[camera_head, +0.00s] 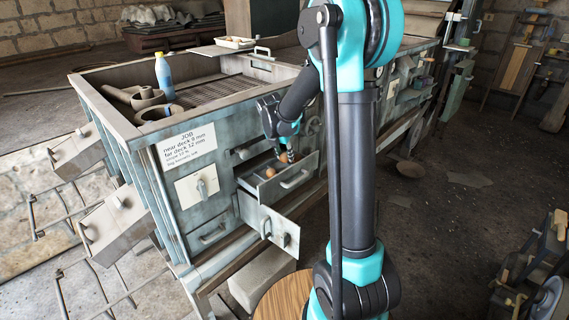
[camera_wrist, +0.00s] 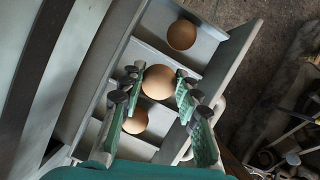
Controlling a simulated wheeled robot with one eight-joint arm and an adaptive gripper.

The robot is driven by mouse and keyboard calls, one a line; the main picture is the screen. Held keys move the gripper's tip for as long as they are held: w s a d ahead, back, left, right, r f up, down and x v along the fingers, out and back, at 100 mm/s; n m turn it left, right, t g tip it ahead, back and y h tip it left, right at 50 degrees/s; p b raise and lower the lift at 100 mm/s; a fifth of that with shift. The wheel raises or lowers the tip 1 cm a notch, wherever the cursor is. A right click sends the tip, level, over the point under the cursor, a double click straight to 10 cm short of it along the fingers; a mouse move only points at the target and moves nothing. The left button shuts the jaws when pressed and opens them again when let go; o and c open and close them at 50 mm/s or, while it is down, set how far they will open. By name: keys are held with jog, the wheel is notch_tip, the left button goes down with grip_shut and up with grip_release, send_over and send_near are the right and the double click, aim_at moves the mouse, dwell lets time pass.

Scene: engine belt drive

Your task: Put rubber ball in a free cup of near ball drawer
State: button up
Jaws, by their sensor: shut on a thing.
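My gripper (camera_wrist: 159,84) is shut on a tan rubber ball (camera_wrist: 158,82), which sits between its two fingers in the wrist view. In the head view my gripper (camera_head: 288,154) points down into the open ball drawer (camera_head: 303,178). The held ball looks larger than the others and appears over the middle part of the drawer (camera_wrist: 234,55); I cannot tell whether it touches the drawer. Another tan ball (camera_wrist: 134,121) lies lower down, partly hidden by a finger.
A second drawer (camera_head: 280,232) stands open below the ball drawer. The grey bench (camera_head: 110,112) carries a blue bottle (camera_head: 164,76) and a lettered sign (camera_head: 188,146). Other boxes (camera_head: 112,220) jut from its left end. Open floor (camera_head: 430,220) lies to the right.

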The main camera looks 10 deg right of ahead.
aim_at(285, 162)
jog(key=shift+f, duration=1.85)
jog(key=shift+f, duration=0.1)
jog(key=o, duration=1.2)
jog(key=v, duration=1.2)
jog(key=s+d+f+m+y, duration=0.1)
jog(key=s+f+m, duration=0.3)
jog(key=s+m, duration=0.5)
jog(key=s+d+f+m, duration=0.3)
jog(key=s+m, duration=0.5)
jog(key=m, duration=0.2)
jog(key=s+d+f+m+y, duration=0.1)
jog(key=s+f+m, duration=0.3)
jog(key=s+m, duration=0.5)
jog(key=shift+s+d+f+m+t+y, duration=0.3)
jog(key=shift+s+d+m, duration=0.1)
jog(key=shift+d, duration=0.5)
